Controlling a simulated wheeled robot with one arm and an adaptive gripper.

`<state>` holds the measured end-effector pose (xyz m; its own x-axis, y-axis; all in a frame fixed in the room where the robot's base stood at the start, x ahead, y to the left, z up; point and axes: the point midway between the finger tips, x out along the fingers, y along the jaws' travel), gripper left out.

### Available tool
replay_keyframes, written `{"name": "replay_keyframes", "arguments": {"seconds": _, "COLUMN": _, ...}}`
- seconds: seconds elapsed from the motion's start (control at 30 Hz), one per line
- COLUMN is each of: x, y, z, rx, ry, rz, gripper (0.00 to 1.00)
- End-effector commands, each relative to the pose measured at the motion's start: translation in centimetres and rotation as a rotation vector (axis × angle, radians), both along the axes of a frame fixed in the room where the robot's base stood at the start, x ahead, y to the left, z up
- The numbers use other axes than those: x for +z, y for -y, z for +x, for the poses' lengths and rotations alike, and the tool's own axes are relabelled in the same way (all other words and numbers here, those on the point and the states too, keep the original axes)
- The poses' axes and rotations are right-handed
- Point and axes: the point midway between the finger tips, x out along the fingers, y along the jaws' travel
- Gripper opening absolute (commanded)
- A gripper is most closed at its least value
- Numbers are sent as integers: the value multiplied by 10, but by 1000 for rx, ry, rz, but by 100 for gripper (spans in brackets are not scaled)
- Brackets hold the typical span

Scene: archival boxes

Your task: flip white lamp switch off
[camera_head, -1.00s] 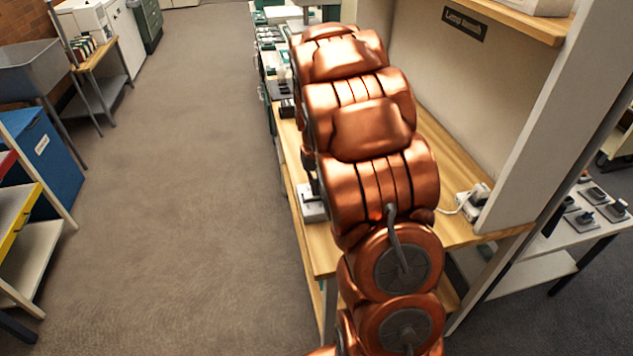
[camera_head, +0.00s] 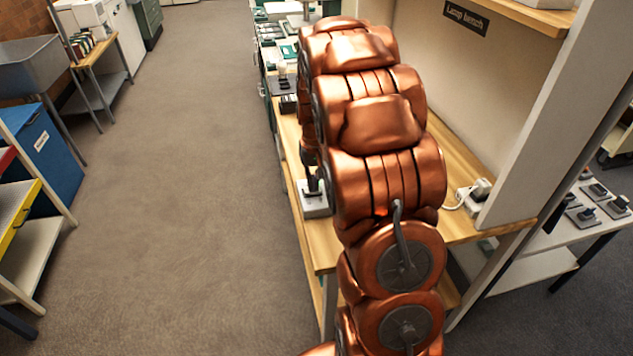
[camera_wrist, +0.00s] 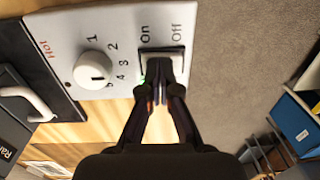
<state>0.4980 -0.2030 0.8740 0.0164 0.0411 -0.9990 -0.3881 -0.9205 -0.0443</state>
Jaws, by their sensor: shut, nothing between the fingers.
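In the wrist view, a pale control panel (camera_wrist: 120,22) carries a switch (camera_wrist: 149,56) in a dark frame, with the words On and Off beside its far end. A small green spot shows by the switch's near left corner. A round white dial (camera_wrist: 92,69) marked with numbers is left of it. My gripper (camera_wrist: 161,88) is shut and empty, its fingertips at the switch's near edge, seemingly touching it; they hide part of it. In the head view, my gripper (camera_head: 312,184) points down at a small pale box (camera_head: 314,204) on the bench's left edge. No lamp is clearly identifiable.
A wooden bench (camera_head: 323,240) runs under my arm, below a Lamp bench sign (camera_head: 466,18). A white plug block (camera_head: 472,194) and an upright panel stand on the right. In the wrist view, a dark unit with a white handle (camera_wrist: 28,100) adjoins the panel. Open floor is left.

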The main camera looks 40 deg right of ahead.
Motion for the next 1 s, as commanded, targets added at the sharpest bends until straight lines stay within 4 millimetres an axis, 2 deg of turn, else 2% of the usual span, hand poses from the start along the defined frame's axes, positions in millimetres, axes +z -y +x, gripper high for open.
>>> {"name": "replay_keyframes", "arguments": {"seconds": 0.57, "x": 7, "y": -5, "z": 2, "rx": -1, "ry": 1, "rz": 0, "gripper": 0}}
{"name": "replay_keyframes", "arguments": {"seconds": 0.67, "x": 18, "y": -4, "z": 2, "rx": 0, "ry": 2, "rz": 0, "gripper": 0}}
{"name": "replay_keyframes", "arguments": {"seconds": 1.0, "x": 76, "y": 3, "z": 1, "rx": 4, "ry": 4, "rz": -1, "gripper": 0}}
